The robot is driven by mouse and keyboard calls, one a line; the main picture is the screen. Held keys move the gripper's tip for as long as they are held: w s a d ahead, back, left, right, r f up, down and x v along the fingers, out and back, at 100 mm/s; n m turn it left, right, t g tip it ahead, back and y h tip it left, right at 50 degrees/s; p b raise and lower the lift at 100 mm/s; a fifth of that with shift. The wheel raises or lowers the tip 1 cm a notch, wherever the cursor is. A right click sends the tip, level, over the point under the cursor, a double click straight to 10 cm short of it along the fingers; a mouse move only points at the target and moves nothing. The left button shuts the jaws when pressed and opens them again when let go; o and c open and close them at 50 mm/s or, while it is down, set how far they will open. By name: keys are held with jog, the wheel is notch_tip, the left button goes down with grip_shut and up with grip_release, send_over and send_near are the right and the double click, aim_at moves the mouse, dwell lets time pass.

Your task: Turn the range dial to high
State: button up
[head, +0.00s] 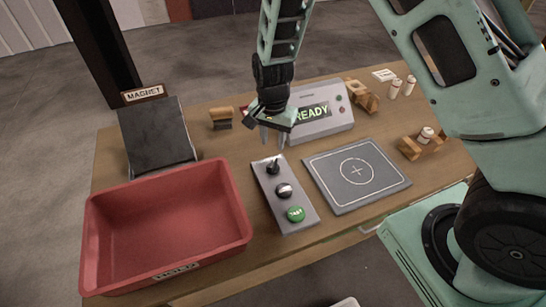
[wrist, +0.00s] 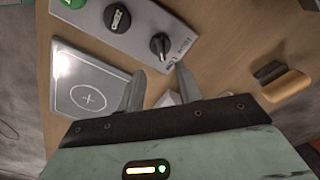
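A grey control panel (head: 267,197) lies on the table with a black pointer knob (head: 273,167) at its far end, a round dark dial (head: 284,190) in the middle and a green button (head: 295,214) at the near end. The labels are too small to tell which is the range dial. My gripper (head: 272,138) is above the table just beyond the panel's far end. In the wrist view its fingers (wrist: 160,72) are apart with nothing held. The black pointer knob (wrist: 160,45) shows just past the fingertips, and the middle dial (wrist: 117,18) has a pale pointer bar.
A grey display box (head: 320,112) reading READY stands behind the panel. A flat plate with a cross (head: 380,192) lies right of it, a red tray (head: 238,222) left. A dark sloped MAGNET stand (head: 155,135) is at back left.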

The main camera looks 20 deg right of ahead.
aim_at(273, 163)
notch_tip(273, 163, down, 9)
jog(key=shift+r+p, duration=0.1)
jog(key=shift+p, duration=0.85)
grip_shut()
